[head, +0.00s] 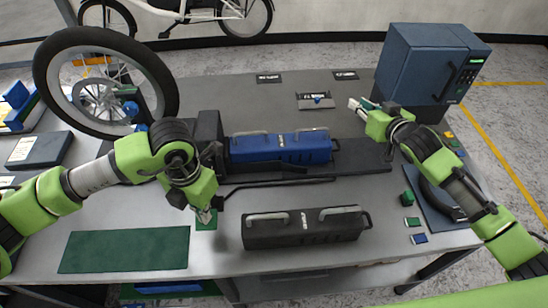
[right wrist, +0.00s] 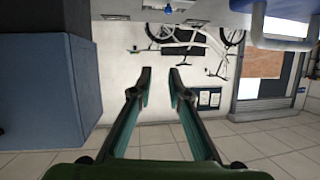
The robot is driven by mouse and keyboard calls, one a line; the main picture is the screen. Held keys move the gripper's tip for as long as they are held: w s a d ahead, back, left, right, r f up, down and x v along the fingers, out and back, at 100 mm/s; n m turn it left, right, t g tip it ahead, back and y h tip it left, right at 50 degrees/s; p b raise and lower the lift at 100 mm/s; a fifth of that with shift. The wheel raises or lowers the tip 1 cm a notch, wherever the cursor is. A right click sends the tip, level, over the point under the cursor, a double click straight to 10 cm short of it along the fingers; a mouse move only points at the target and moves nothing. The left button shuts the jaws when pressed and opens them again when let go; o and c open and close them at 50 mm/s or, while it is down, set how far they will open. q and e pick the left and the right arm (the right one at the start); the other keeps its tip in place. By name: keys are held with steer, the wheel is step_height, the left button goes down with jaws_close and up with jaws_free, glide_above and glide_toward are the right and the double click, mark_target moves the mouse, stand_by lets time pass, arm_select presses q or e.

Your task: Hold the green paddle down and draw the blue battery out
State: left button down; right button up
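The blue battery (head: 262,149), with grey handles on top, lies in a long black holder (head: 362,157) in the middle of the bench. A green paddle (head: 207,224) is at the holder's front left. My left gripper (head: 205,214) points down right over the paddle and partly hides it; I cannot tell whether it touches. Its finger gap is too small to judge. My right gripper (head: 361,106) is raised to the right of and behind the battery, apart from it. In the right wrist view its fingers (right wrist: 161,75) are apart with nothing between them.
A dark battery (head: 305,232) with grey handles lies at the front of the bench. A blue cabinet (head: 415,68) stands back right. A bike wheel (head: 105,82) stands back left. A green mat (head: 125,251) lies front left. The right wrist view faces a wall with a white bike (right wrist: 190,45).

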steer(key=s+a+r+m+t+y, duration=0.1)
steer(key=a+r+m, duration=0.2)
steer(key=a+r, duration=0.4)
steer(key=s+a+r+m+y, duration=0.15)
steer(key=a+r, duration=0.35)
steer(key=a, duration=0.5)
steer(key=m, duration=1.2)
glide_toward(258, 133)
steer(key=x, duration=1)
steer(key=shift+w+f, duration=0.2)
steer(key=shift+f, duration=0.05)
jaws_close()
